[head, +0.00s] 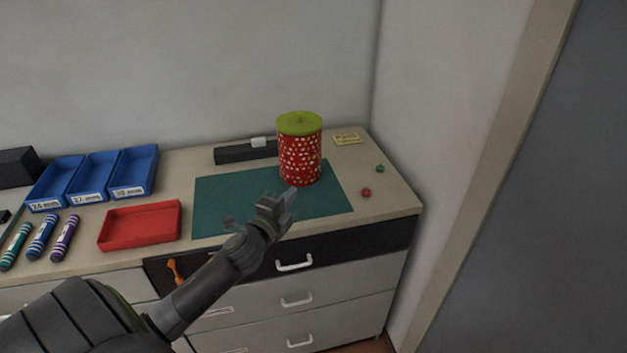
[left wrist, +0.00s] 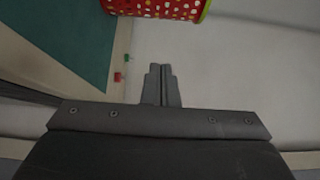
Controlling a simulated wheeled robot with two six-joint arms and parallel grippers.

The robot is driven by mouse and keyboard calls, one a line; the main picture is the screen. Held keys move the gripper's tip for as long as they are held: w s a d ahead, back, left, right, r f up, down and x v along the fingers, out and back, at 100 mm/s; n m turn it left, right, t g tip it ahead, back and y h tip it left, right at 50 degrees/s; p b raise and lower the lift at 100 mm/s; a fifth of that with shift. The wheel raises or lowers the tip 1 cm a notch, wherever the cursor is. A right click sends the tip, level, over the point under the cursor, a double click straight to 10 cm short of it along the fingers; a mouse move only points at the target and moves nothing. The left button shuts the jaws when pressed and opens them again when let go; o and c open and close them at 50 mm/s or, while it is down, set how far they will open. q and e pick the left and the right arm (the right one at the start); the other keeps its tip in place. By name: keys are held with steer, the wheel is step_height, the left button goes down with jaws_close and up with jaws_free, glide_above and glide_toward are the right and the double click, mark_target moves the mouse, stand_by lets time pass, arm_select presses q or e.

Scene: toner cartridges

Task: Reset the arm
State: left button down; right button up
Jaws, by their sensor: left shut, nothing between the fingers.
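My left arm reaches in from the lower left in the head view. Its gripper (head: 290,196) is in front of the red canister, over the front part of the green mat (head: 225,205). In the left wrist view the gripper's fingers (left wrist: 161,84) are closed together with nothing between them. The red canister (head: 300,158) with white dots and a lime lid stands upright on the mat. Part of it also shows at the top of the left wrist view (left wrist: 160,8). I cannot tell the exact gap between gripper and canister. My right gripper is not in view.
Blue labelled trays (head: 92,178), a red tray (head: 140,225) and several striped tubes (head: 42,236) are on the left of the counter. A black bar (head: 235,155) lies behind the mat. Small red (head: 365,192) and green (head: 379,168) pieces lie right. A wall bounds the right side.

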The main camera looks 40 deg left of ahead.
arm_select(q)
steer(key=shift+s+d, duration=0.1)
steer(key=shift+s, duration=0.05)
steer(key=s+d+f+n+g+y, duration=0.1)
steer(key=s+d+f+n+g, duration=0.1)
steer(key=s+f+n+g, duration=0.45)
steer(key=s+d+f+n+g+y, duration=0.15)
steer(key=s+f+n, duration=0.3)
steer(key=s, duration=0.55)
steer(key=s+d+f+n+g+h, duration=0.2)
steer(key=s+d+n+g+h, duration=0.35)
steer(key=s, duration=0.85)
step_height(320, 180, down, 25)
steer(key=g+y, duration=0.2)
steer(key=s+d+f+g, duration=0.1)
steer(key=s+d+f, duration=0.1)
steer(key=s+f, duration=1.3)
steer(key=shift+f+h, duration=0.4)
